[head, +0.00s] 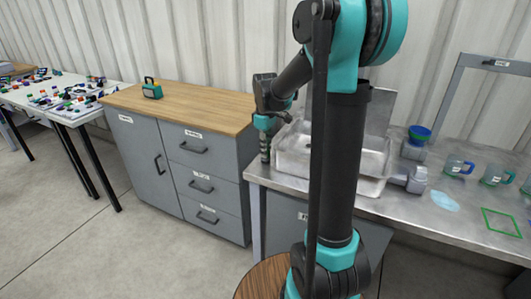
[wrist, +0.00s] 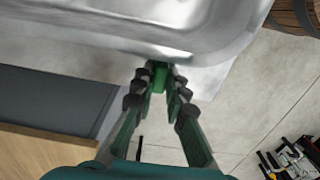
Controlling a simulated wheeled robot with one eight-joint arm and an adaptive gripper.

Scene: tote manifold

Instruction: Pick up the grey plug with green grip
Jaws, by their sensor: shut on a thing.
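My gripper (wrist: 159,88) is shut on the green grip of the plug (wrist: 159,75), which shows between the fingertips in the wrist view. The plug's grey part cannot be made out there. The fingertips are close beside the rim of a metal tote (wrist: 110,35). Whether the plug touches the tote cannot be told. In the head view my gripper (head: 265,150) points down at the left end of the tote (head: 293,160) on the metal bench (head: 425,215). The plug is too small or hidden to see there.
A block with a blue bowl (head: 419,132) and glass mugs (head: 458,166) stand right of the tote. A cluttered white table (head: 60,100) is far left.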

